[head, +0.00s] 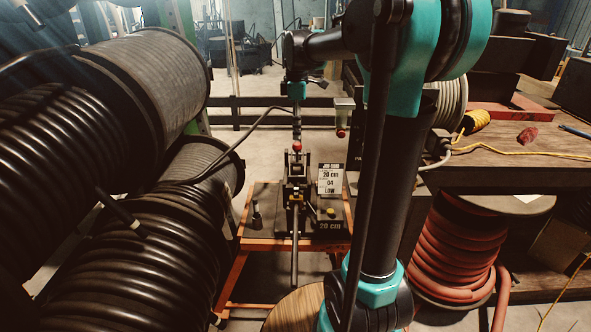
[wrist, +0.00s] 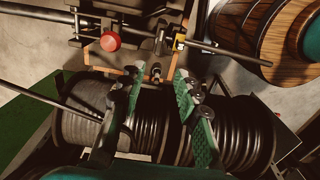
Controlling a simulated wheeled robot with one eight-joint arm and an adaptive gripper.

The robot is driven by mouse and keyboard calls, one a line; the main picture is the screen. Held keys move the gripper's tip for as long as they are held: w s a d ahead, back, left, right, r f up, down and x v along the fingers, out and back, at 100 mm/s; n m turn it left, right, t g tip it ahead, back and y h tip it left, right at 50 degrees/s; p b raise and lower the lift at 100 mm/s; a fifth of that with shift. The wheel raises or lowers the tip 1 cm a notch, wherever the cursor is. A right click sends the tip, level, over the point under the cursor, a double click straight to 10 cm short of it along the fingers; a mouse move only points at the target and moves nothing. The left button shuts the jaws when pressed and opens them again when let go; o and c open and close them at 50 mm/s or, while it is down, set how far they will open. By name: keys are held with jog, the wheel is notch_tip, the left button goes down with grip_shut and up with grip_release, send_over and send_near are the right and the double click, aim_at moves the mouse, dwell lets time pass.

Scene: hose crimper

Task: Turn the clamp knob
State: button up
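A round red knob (head: 297,146) tops the dark hose crimper (head: 297,190) in the head view. A red knob (wrist: 110,41) also shows at the upper left of the wrist view. I cannot tell for certain which part is the clamp knob. My gripper (wrist: 158,82) has its two green-padded fingers well apart, with nothing held between them. A small metal fitting (wrist: 155,72) shows in the gap, apparently beyond the fingertips. The red knob is outside the gap, up and left of it. In the head view my gripper is small and seen nearly edge-on above the crimper.
The crimper sits on an orange-framed stand (head: 238,262) with a "20 cm 04 Low" sign (head: 330,179). Large black hose reels (head: 120,240) crowd the left. A cluttered workbench (head: 520,172) and a red hose reel (head: 455,250) stand right. Open floor lies behind the crimper.

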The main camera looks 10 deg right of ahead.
aim_at(297, 181)
notch_tip(297, 181, down, 17)
jog(key=shift+f, duration=0.15)
dwell(0.5)
jog(key=shift+c, duration=0.6)
grip_shut()
